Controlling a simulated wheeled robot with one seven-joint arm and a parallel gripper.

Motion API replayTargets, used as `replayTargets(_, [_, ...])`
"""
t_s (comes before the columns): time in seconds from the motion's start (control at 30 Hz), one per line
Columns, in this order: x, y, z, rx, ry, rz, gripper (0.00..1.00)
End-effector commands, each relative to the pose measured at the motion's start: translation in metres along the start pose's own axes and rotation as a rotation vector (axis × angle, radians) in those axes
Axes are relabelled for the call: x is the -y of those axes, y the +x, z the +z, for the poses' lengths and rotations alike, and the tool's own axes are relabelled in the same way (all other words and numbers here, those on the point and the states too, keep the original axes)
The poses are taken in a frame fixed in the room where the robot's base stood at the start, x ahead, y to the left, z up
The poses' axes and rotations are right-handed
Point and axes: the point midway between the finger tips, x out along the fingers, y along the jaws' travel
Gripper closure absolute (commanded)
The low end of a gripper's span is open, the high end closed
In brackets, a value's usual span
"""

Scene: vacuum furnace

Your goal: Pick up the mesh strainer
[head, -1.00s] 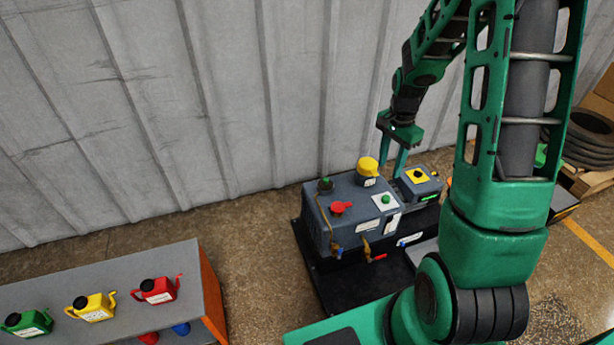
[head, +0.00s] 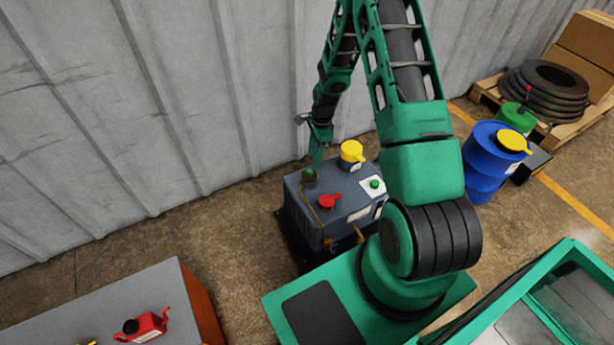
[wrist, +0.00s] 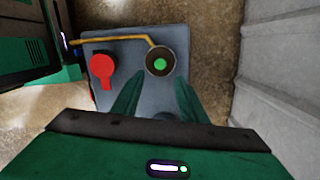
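I cannot make out a mesh strainer for certain in either view. A dark round filler neck (head: 309,177) with a green centre stands on the grey machine's back left corner. In the wrist view the same neck (wrist: 149,67) lies just beyond my fingertips, roughly centred between them. My gripper (head: 317,158) is above the machine's back edge, close to this neck. In the wrist view my gripper (wrist: 158,84) has its two green fingers apart with nothing held between them. Whether anything sits inside the neck is too small to tell.
The grey machine (head: 296,205) carries a red cap (head: 329,201), a yellow cap (head: 351,151) and a green button (head: 375,184). The corrugated wall (head: 220,90) is close behind. A bench (head: 110,305) with a red can (head: 143,326) is front left; a blue drum (head: 486,165) stands right.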

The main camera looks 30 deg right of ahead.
Motion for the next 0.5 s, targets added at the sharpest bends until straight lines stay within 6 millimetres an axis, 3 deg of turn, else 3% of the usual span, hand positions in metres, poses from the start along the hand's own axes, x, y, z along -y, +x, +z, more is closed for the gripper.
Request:
replayTargets(0.1, [0.0, 0.017, 0.005, 0.0, -0.008, 0.003, 0.61])
replayTargets(0.37, [0.0, 0.035, 0.01, -0.001, -0.014, 0.004, 0.61])
replayTargets(0.5, [0.0, 0.054, 0.011, -0.001, -0.015, 0.004, 0.61])
